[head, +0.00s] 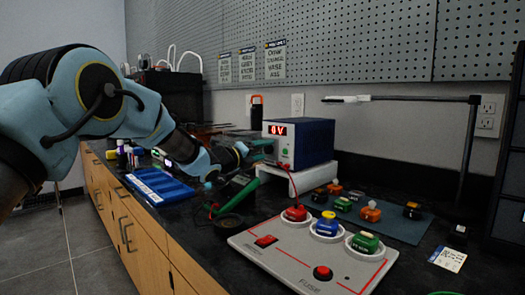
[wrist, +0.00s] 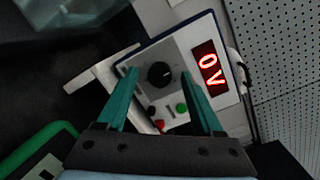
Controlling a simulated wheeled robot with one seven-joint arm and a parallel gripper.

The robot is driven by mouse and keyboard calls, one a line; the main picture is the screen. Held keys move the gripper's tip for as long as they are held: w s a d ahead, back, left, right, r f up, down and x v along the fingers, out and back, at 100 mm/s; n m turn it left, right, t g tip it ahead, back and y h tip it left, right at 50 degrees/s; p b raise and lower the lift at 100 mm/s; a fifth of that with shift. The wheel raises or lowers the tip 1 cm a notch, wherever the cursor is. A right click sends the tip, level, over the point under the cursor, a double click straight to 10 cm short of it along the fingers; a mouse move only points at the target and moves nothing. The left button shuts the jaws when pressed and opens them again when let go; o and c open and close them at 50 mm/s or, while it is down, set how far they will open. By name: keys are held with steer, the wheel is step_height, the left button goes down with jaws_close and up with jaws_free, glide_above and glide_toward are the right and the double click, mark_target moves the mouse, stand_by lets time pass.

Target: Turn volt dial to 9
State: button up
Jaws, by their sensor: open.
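The power supply (head: 304,143) is a blue box with a white front, standing on a small white stand on the bench. Its red display (wrist: 209,69) reads 0V. The black volt dial (wrist: 159,75) sits on the front panel beside the display. My gripper (wrist: 165,80) is open with teal fingers pointing at the panel, one on each side of the dial in the wrist view. Whether the fingers touch anything is unclear. In the head view my gripper (head: 262,149) is just left of the front, and the dial is hidden.
A white fuse board (head: 315,250) with red, blue and green parts lies in front right. A soldering stand with a green iron (head: 239,194) and a blue tray (head: 160,186) are below my arm. A lamp post (head: 468,150) stands at right.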

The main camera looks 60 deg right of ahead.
jaws_close()
stand_by(0.7)
